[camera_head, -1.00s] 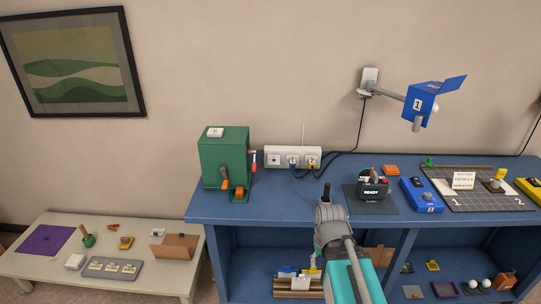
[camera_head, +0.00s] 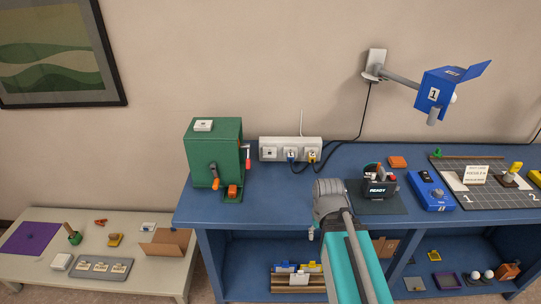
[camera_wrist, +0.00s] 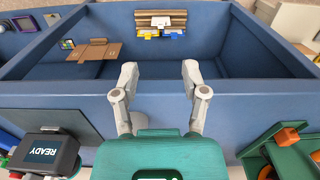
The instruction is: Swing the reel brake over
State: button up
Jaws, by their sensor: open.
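The green cabinet-like machine (camera_head: 217,150) stands at the left end of the blue bench. It has an orange-tipped crank (camera_head: 214,177) on its front and a red-tipped lever (camera_head: 247,160) on its right side. A dark READY device (camera_head: 379,189) with a round part behind it stands right of centre. I cannot tell which part is the reel brake. My gripper (camera_wrist: 159,68) is open and empty, at the bench's front edge, between the machine and the device. In the wrist view, part of the machine (camera_wrist: 270,152) shows at lower right, the READY device (camera_wrist: 43,156) at lower left.
A socket strip (camera_head: 290,149) with plugged cables stands at the wall. A blue lamp-like fixture (camera_head: 434,90) overhangs the bench's right side. The bench shelf holds a wooden rack (camera_wrist: 160,19). A low pale table (camera_head: 105,285) stands at left. The bench between machine and device is mostly clear.

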dwell(0.3)
jog(key=w+a+n+y+b, duration=0.1)
jog(key=w+a+y, duration=0.1)
jog(key=w, duration=0.3)
jog(key=w+a+n+y+b, duration=0.1)
jog(key=w+a+n+y, duration=0.1)
jog(key=w, duration=0.3)
jog(key=w+a+n+g+y+b, duration=0.1)
jog(key=w+a+n+y, duration=0.1)
jog(key=w+a+y, duration=0.1)
jog(key=shift+w+a+r, duration=0.2)
jog(key=shift+w+a, duration=0.25)
jog(key=shift+w+a+r, duration=0.15)
jog(key=shift+w+a, duration=0.25)
jog(key=shift+w, duration=0.05)
jog(key=w+a+r+n+y, duration=0.1)
jog(key=w, duration=0.1)
jog(key=w+a+r+n+y+b, duration=0.1)
jog(key=w, duration=0.2)
jog(key=w+a+r+n+y, duration=0.1)
jog(key=w+y, duration=0.1)
jog(key=shift+w+a+r+n, duration=0.1)
jog(key=shift+w+n, duration=0.1)
jog(key=shift+n, duration=0.1)
jog(key=w+a+r+n+g+y+b, duration=0.1)
jog(key=w+r+n+y, duration=0.2)
jog(key=w, duration=0.3)
jog(key=shift+w+a+r+n+y+b, duration=0.25)
jog(key=shift+r+n+y, duration=0.2)
jog(key=shift+r, duration=0.4)
